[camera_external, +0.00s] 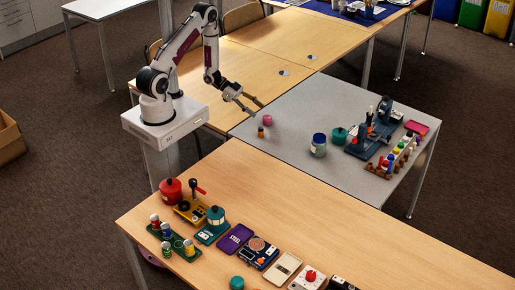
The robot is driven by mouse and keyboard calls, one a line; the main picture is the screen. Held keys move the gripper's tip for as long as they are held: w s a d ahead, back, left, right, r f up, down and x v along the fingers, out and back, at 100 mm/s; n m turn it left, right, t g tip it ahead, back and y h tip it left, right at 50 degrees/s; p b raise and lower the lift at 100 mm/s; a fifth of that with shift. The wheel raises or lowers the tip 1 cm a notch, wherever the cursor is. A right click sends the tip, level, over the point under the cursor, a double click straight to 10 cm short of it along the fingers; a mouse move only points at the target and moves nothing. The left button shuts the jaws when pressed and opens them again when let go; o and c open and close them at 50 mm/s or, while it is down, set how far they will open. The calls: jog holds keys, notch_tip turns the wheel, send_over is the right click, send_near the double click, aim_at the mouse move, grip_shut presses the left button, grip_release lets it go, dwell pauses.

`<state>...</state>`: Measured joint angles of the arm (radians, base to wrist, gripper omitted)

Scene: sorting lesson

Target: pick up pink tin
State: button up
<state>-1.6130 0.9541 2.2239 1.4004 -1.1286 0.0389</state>
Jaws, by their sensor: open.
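The pink tin (267,120) is a small pink cylinder standing upright on the grey table (290,108), near its left side. My gripper (256,108) is open, with its two fingers spread. In the picture its fingertips are just above and to the left of the pink tin. No object shows between the fingers. I cannot tell the exact height of the fingertips over the table.
A small orange and dark item (261,132) stands close in front of the tin. A blue jar (318,145), a teal pot (339,135) and a dark blue machine (370,135) stand further right. The grey table's back left is clear.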

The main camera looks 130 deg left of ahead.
aim_at(266, 120)
jog(key=shift+x, duration=1.3)
jog(key=shift+f, duration=0.15)
jog(key=shift+f+x, duration=0.25)
jog(key=shift+x, duration=2.3)
jog(key=shift+s+a, duration=0.1)
jog(key=shift+s, duration=0.05)
jog(key=c, duration=1.2)
